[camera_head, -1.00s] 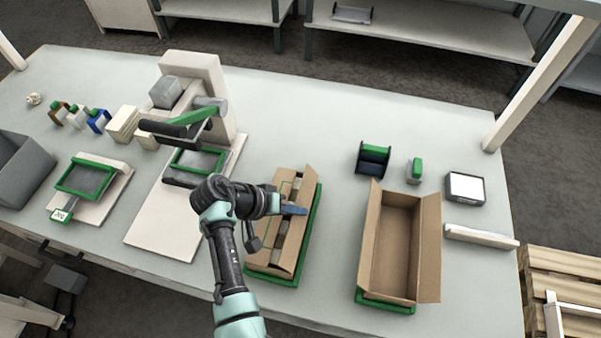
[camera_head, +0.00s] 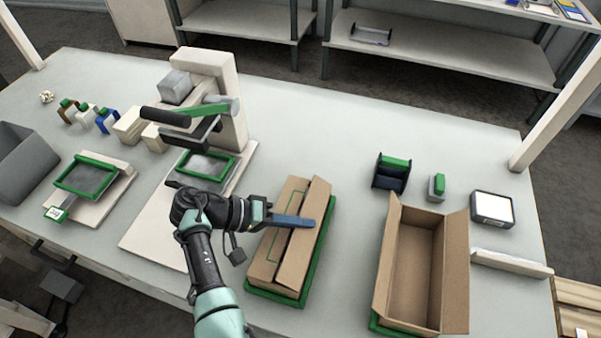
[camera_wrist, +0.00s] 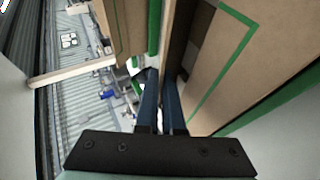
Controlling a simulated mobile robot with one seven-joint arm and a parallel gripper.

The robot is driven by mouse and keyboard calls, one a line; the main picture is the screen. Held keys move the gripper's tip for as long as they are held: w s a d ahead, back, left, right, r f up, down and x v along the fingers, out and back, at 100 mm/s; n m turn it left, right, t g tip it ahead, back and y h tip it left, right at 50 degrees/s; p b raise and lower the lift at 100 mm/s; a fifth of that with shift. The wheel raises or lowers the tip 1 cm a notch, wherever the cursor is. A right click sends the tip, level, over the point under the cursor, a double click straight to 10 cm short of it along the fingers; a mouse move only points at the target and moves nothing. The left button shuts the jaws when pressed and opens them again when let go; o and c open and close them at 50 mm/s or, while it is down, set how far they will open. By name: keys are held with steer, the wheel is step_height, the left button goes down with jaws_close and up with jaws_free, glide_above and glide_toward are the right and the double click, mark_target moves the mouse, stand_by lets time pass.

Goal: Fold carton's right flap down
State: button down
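The near carton (camera_head: 262,287) sits on the bench with green trim along its base. Its left flap (camera_head: 270,235) is folded inward and carries a thin green outline, which also shows in the wrist view (camera_wrist: 225,75). Its right flap (camera_head: 308,245) leans inward over the opening, still a little raised at its far end, so the inside is mostly covered. My gripper (camera_head: 293,221) reaches over the carton from the left. Its dark blue fingers lie across the right flap, apparently touching it.
A second, open carton (camera_head: 420,275) stands to the right, with bare bench between. A green-and-black dispenser (camera_head: 391,173), a small green-topped item (camera_head: 437,188) and a white-topped device (camera_head: 492,208) are behind it. A press-like machine (camera_head: 215,95) stands at the back left.

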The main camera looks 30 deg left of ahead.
steer(key=c, duration=1)
jaws_free()
steer(key=shift+d, duration=0.1)
steer(key=shift+c, duration=0.2)
